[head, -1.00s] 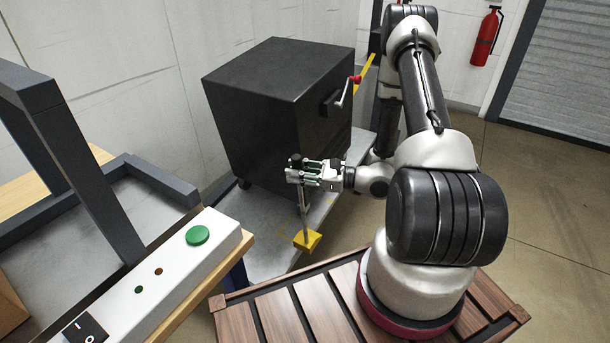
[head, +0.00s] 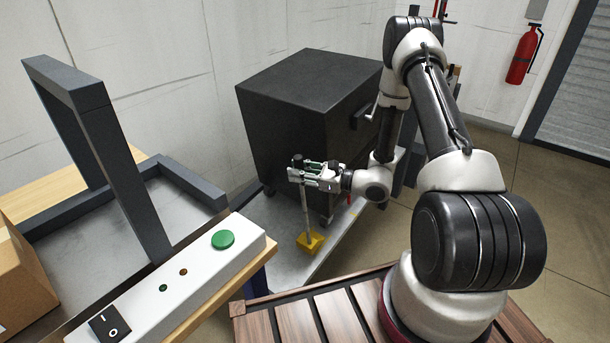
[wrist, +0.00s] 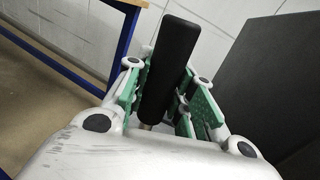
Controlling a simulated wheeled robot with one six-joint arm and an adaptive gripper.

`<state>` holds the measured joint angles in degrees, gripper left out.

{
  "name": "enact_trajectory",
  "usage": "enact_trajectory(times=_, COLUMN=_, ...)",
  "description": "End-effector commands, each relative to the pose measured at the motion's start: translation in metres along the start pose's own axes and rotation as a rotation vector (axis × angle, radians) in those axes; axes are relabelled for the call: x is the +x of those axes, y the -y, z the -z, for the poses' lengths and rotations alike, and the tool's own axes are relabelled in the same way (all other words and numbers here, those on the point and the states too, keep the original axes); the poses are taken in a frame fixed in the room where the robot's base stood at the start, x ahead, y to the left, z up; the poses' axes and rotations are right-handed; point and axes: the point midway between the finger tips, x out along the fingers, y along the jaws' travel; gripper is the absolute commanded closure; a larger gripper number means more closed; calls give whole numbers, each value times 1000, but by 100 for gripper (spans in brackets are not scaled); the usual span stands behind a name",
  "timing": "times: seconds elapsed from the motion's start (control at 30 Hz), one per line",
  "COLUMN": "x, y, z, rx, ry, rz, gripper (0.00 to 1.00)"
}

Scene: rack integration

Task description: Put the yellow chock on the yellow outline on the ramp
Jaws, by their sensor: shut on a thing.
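The yellow chock (head: 312,243) is a small yellow block at the lower end of an upright metal rod with a black handle grip. In the head view it sits low over the grey ramp (head: 285,268); I cannot tell whether it touches the surface. My gripper (head: 303,173) is shut on the black handle, which also shows between the green-padded fingers in the wrist view (wrist: 170,80). The rod leans slightly.
A black wheeled cabinet (head: 300,120) stands on the ramp behind my gripper. At left is a workbench with a dark frame (head: 120,160) and a white control box (head: 180,285) with a green button (head: 223,240). A cardboard box (head: 20,275) sits at far left. Floor at right is clear.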

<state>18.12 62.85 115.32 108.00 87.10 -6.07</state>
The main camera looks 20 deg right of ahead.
Motion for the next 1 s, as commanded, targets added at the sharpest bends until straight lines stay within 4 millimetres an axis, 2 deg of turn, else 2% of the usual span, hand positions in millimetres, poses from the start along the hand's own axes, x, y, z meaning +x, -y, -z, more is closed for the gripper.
enact_trajectory(times=0.23, x=18, y=6, z=-1, rx=-3, ry=3, rz=-1, gripper=100)
enact_trajectory(times=0.73, x=14, y=15, z=36, rx=-1, ry=2, rz=1, gripper=100)
enact_trajectory(times=1.0, x=6, y=39, z=40, rx=-3, ry=3, rz=1, gripper=100)
